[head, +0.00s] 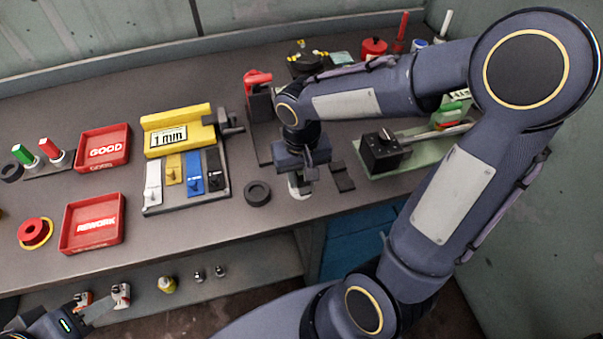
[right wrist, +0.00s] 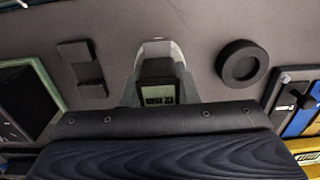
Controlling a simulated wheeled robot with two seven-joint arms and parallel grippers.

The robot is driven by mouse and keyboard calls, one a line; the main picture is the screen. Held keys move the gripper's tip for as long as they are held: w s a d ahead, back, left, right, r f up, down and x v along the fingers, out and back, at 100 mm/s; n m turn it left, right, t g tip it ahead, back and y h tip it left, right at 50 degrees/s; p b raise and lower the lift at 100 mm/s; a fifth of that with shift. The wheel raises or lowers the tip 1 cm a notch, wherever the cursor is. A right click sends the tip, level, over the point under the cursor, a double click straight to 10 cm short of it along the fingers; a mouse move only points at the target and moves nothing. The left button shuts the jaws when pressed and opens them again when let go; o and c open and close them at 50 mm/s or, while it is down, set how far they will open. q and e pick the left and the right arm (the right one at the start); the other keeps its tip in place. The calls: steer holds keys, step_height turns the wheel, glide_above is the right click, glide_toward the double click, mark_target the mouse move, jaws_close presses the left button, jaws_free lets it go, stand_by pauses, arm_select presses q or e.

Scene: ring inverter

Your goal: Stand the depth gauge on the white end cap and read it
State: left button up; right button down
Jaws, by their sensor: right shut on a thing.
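My right gripper (head: 299,176) is low over the front part of the bench, shut on the depth gauge. In the right wrist view the gauge (right wrist: 158,94) is a dark body with a small lit display, between the grey fingers; its digits are too small to read surely. A white round piece (head: 299,190), which looks like the white end cap, shows just below the gripper. I cannot tell whether the gauge touches it. My left gripper (head: 98,311) is at the bottom left, below the bench edge, and its opening is unclear.
A black ring (head: 257,193) lies left of the right gripper, and dark flat blocks (head: 341,176) lie to its right. A yellow "1 mm" holder (head: 178,128) and red GOOD (head: 104,168) and REWORK (head: 93,242) trays stand further left. A green-based fixture (head: 390,160) is at right.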

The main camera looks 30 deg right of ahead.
steer(key=c, duration=1)
jaws_free()
steer(key=shift+c, duration=0.2)
step_height(320, 180, up, 8)
steer(key=shift+f+p, duration=0.1)
steer(key=shift+p, duration=0.2)
steer(key=s+n+t+y, duration=0.1)
steer(key=s+t+y, duration=0.2)
steer(key=s, duration=0.8)
steer(key=shift+s+a+r+t+y, duration=0.35)
steer(key=shift+a+r+t+y, duration=0.1)
steer(key=shift+t, duration=0.85)
